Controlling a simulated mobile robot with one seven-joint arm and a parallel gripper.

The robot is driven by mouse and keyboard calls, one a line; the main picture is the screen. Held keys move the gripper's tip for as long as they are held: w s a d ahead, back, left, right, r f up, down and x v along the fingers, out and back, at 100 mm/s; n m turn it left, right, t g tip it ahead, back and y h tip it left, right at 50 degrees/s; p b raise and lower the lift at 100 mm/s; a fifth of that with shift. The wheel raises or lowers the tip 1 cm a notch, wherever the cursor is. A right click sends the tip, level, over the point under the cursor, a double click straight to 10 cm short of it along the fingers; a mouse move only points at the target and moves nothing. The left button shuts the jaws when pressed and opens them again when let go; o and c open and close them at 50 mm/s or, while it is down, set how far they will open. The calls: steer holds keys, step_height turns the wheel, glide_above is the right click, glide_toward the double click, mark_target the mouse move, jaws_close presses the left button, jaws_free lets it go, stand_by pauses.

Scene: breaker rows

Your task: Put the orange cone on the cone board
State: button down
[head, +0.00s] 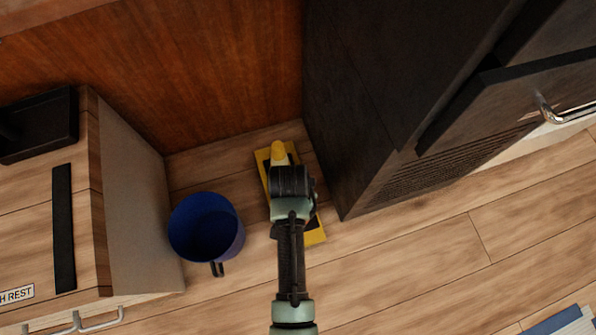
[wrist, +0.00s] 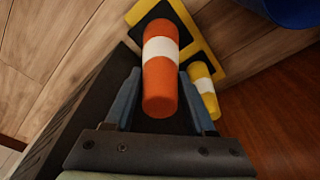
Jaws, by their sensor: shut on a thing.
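The orange cone (wrist: 161,75), with a white band, is between the two fingers of my gripper (wrist: 160,98) in the wrist view. My gripper is shut on it. In the head view my gripper (head: 291,182) is over the cone board (head: 313,238) and hides the orange cone. The board is yellow with black patches and lies on the floor; its yellow edge also shows in the wrist view (wrist: 141,10). A yellow cone (head: 278,152) with a white band stands at the board's far end. I cannot tell whether the orange cone touches the board.
A blue bucket (head: 207,230) stands left of the board. A wooden cabinet (head: 132,195) is further left, and a dark cabinet (head: 365,110) is close on the right. A brown wooden panel (head: 210,70) closes the back.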

step_height(320, 180, down, 9)
steer(key=b, duration=0.6)
steer(key=shift+f, duration=0.15)
steer(key=shift+f, duration=0.15)
steer(key=shift+c, duration=1.2)
jaws_free()
steer(key=shift+s, duration=0.1)
steer(key=r+p, duration=0.2)
steer(key=r, duration=0.2)
steer(key=s+r+p, duration=0.1)
steer(key=r+p, duration=0.2)
steer(key=r, duration=0.1)
steer(key=r+p, duration=0.2)
steer(key=r, duration=0.2)
steer(key=shift+s+a+r+p, duration=0.1)
steer(key=shift+s+a+p, duration=0.2)
steer(key=shift+a+p, duration=0.1)
